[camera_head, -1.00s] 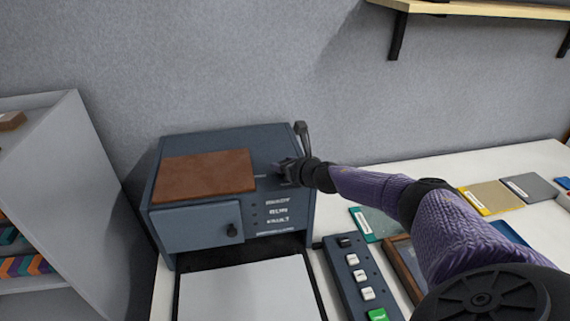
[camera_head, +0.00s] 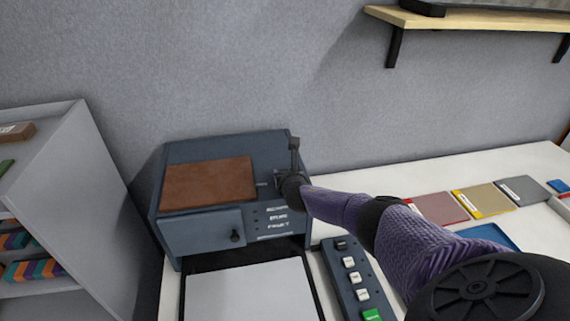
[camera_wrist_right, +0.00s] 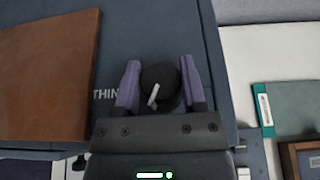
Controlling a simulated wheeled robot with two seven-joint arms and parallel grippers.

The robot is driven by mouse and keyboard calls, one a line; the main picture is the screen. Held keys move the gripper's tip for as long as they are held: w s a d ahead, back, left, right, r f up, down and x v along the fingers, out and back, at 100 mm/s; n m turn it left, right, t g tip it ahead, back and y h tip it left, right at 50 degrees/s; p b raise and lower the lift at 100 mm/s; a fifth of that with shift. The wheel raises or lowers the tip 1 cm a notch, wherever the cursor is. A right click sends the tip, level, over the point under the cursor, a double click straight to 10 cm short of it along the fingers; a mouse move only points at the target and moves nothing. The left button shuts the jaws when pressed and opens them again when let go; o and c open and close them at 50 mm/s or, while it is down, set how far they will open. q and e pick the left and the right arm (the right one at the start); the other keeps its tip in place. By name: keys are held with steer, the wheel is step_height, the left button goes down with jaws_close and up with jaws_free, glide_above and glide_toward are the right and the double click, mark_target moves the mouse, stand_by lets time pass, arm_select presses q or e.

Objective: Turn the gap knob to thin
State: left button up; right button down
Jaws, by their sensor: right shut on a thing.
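The gap knob (camera_wrist_right: 160,82) is a round black knob with a white pointer line, on top of the blue-grey machine (camera_head: 205,243). In the right wrist view the line slants, its upper end leaning right. The word THIN (camera_wrist_right: 105,95) is printed left of the knob; other lettering there is hidden. My right gripper (camera_wrist_right: 160,78) has its two purple fingers on either side of the knob, shut on it. In the head view the right gripper (camera_head: 278,181) is at the machine's top right, and the knob is mostly hidden. My left gripper is not in view.
A brown panel (camera_head: 208,184) lies on the machine top, and a dark lever (camera_head: 294,155) stands behind my right wrist. A button strip (camera_head: 351,276) is at front right. Coloured cards (camera_head: 480,198) lie on the white table; a grey shelf (camera_head: 70,180) stands left.

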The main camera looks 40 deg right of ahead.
steer(key=shift+r+m+g+h, duration=0.1)
steer(key=shift+m+g+h, duration=0.5)
steer(key=shift+m+h, duration=0.4)
steer(key=shift+m+g+h, duration=0.4)
steer(key=shift+m, duration=0.1)
steer(key=shift+w+f+m+g+h+b, duration=0.1)
steer(key=shift+f+m+g+h+b, duration=0.1)
steer(key=shift+m+g+h+b, duration=0.6)
steer(key=m+g+b, duration=0.1)
steer(key=b, duration=0.1)
steer(key=m+g+h+b, duration=0.1)
steer(key=m+g+b, duration=0.1)
steer(key=b, duration=0.1)
steer(key=m+g+h+b, duration=0.1)
steer(key=b, duration=0.1)
steer(key=shift+f+m+g+b, duration=0.3)
steer(key=shift+f, duration=0.05)
steer(key=m+g+b, duration=0.1)
steer(key=b, duration=0.4)
steer(key=m+g+b, duration=0.1)
steer(key=g+b, duration=0.1)
steer(key=b, duration=0.3)
steer(key=shift+r+m+h, duration=0.25)
steer(key=shift+m+h, duration=0.15)
steer(key=shift+r+g+b, duration=0.2)
steer(key=shift+g+b, duration=0.1)
steer(key=shift+b, duration=0.4)
steer(key=shift+r, duration=0.1)
